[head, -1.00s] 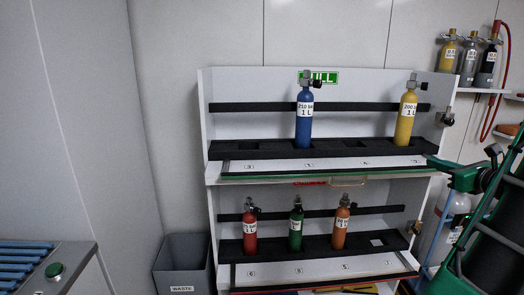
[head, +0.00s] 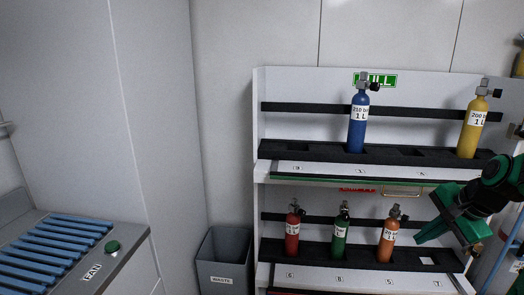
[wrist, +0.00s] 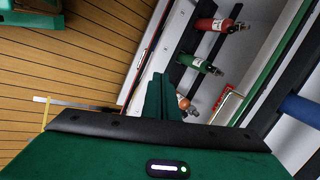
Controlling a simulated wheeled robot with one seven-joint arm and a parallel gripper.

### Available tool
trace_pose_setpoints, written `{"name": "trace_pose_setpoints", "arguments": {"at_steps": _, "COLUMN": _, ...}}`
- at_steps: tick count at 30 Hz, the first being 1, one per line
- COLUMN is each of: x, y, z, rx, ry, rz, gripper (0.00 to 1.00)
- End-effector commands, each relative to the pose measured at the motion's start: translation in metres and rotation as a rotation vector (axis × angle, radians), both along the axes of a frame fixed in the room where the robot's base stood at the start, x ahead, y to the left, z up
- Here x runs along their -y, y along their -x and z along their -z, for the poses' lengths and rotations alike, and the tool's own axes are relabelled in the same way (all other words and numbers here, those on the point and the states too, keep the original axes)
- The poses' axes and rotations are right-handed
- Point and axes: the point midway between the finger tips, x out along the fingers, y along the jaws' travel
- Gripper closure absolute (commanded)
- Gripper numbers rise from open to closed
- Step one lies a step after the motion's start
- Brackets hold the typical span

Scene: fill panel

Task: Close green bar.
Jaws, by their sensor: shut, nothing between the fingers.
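The green bar (head: 330,181) is a thin green strip along the front edge of the upper shelf, below the blue and yellow cylinders. In the wrist view a green strip (wrist: 268,68) runs diagonally at the upper right. My green gripper (head: 424,238) is in front of the right end of the lower shelf, lower than the bar and apart from it. In the wrist view its fingers (wrist: 163,95) are together and empty, pointing along the rack. The fingertips are small in the head view.
The blue (head: 358,120) and yellow (head: 473,128) cylinders stand on the upper shelf. Red (head: 292,232), green (head: 340,233) and orange (head: 388,238) cylinders stand on the lower one. A gold handle (head: 401,194) is under the upper shelf. A waste bin (head: 222,262) stands left of the rack.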

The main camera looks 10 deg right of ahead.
Motion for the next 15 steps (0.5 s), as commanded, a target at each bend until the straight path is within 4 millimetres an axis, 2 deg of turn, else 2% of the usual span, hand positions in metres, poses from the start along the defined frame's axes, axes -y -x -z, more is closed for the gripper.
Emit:
{"name": "trace_pose_setpoints", "arguments": {"at_steps": 1, "x": -0.014, "y": 0.008, "z": 0.001, "rx": -0.039, "ry": 0.040, "rz": -0.082, "gripper": 1.00}}
{"name": "trace_pose_setpoints", "arguments": {"at_steps": 6, "x": -0.045, "y": 0.047, "z": 0.007, "rx": -0.173, "ry": 0.154, "rz": -0.344, "gripper": 1.00}}
{"name": "trace_pose_setpoints", "arguments": {"at_steps": 15, "x": -0.083, "y": 0.121, "z": 0.008, "rx": -0.357, "ry": 0.259, "rz": -0.772, "gripper": 1.00}}
